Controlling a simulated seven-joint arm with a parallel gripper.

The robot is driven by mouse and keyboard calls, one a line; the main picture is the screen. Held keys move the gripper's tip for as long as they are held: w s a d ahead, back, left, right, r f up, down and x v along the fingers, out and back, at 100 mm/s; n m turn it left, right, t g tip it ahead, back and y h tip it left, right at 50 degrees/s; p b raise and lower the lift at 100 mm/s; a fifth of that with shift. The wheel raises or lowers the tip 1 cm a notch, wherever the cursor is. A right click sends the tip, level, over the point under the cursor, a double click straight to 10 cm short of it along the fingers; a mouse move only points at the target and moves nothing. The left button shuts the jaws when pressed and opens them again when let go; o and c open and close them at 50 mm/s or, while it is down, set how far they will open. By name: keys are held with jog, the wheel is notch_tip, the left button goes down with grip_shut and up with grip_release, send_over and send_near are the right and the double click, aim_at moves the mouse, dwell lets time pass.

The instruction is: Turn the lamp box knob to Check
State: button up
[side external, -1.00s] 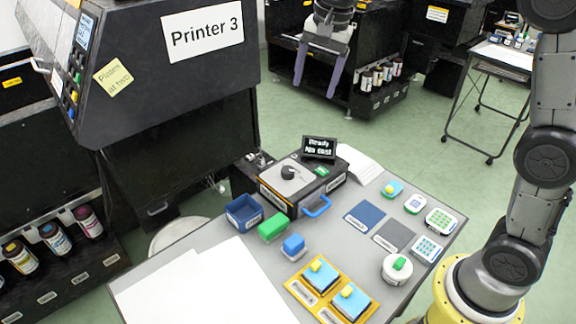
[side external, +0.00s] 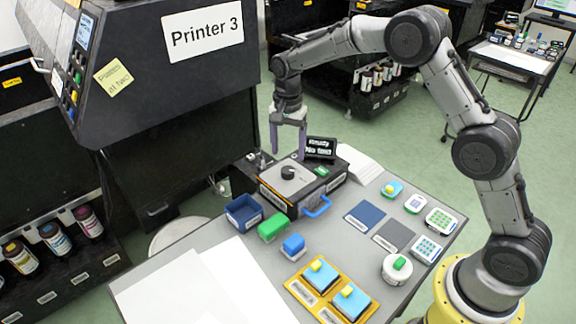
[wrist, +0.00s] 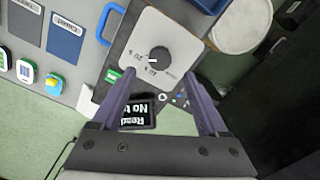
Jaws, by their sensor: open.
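The lamp box (side external: 303,185) is a dark box with a light top plate, standing at the back of the grey table. Its round black knob (side external: 288,172) sits on that plate; in the wrist view the knob (wrist: 160,60) has a small white pointer mark on its left side. Printed marks ring it, too small to read surely. My gripper (side external: 288,157) points down above the box, open and empty, with its purple fingers apart. In the wrist view the fingertips (wrist: 160,78) lie to either side of the knob and short of it. A small black display (side external: 320,148) stands behind the box.
A blue handle (side external: 317,207) sticks out at the box's front. A blue bin (side external: 243,213), a green block (side external: 272,227) and a blue block (side external: 293,245) stand in front. The dark printer (side external: 175,70) rises close on the left.

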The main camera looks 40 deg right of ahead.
aim_at(288, 169)
jog(key=shift+f, duration=3.1)
grip_shut()
